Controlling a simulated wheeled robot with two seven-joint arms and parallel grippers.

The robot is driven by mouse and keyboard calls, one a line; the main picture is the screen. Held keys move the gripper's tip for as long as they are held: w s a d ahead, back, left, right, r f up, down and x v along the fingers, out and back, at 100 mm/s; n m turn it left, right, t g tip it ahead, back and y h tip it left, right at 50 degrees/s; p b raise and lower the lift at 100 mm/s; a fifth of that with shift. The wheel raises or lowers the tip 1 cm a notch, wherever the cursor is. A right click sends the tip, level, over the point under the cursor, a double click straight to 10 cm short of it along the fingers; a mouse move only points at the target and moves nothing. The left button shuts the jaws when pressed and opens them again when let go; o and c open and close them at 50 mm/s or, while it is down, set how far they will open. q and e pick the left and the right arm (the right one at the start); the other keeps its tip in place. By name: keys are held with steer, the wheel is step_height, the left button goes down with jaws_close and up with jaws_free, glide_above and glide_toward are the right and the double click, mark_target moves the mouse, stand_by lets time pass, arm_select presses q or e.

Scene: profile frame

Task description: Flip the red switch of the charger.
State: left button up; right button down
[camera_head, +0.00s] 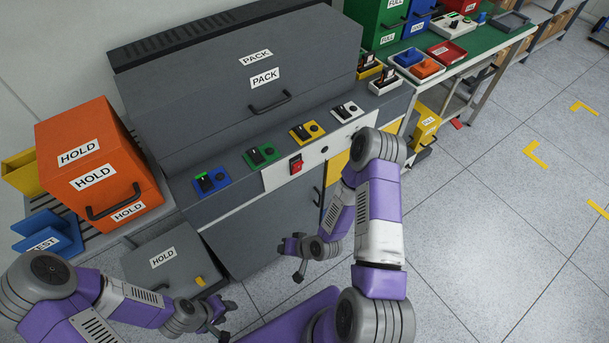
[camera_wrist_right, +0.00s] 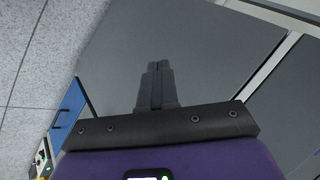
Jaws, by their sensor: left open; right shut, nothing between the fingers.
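The red switch (camera_head: 296,163) is on the white front panel (camera_head: 278,175) of the grey charger bench, below the row of coloured slots. My right gripper (camera_head: 290,256) is in front of the bench, lower in the head view than the switch and apart from it. Its fingers (camera_wrist_right: 156,85) are pressed together and empty in the right wrist view, with grey panels behind them; the switch does not show there. My left gripper (camera_head: 225,319) is open and empty at the bottom, near the grey HOLD box.
Blue (camera_head: 211,181), green (camera_head: 262,155), yellow (camera_head: 307,131) and white (camera_head: 347,111) slots line the bench top. A grey PACK case (camera_head: 200,75) stands behind them. An orange HOLD box (camera_head: 100,150) is at left, a grey HOLD box (camera_head: 190,275) below. Floor is clear at right.

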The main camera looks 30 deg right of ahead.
mark_target(299, 166)
steer(key=w+d+r+m+t+b, duration=0.1)
steer(key=w+d+r+m+t, duration=0.1)
steer(key=w+d+m+t, duration=0.35)
steer(key=s+d+r+m+t+h+b, duration=0.1)
steer(key=s+d+r+m+t+h, duration=0.2)
steer(key=s+d+r+m+t, duration=0.2)
steer(key=d+r+t, duration=0.3)
steer(key=d+t, duration=0.1)
steer(key=d, duration=0.2)
steer(key=shift+m+b, duration=0.3)
steer(key=shift+m, duration=0.05)
steer(key=b+x, duration=0.2)
steer(key=x, duration=1.2)
steer(key=shift+r, duration=0.15)
steer(key=shift+s, duration=0.1)
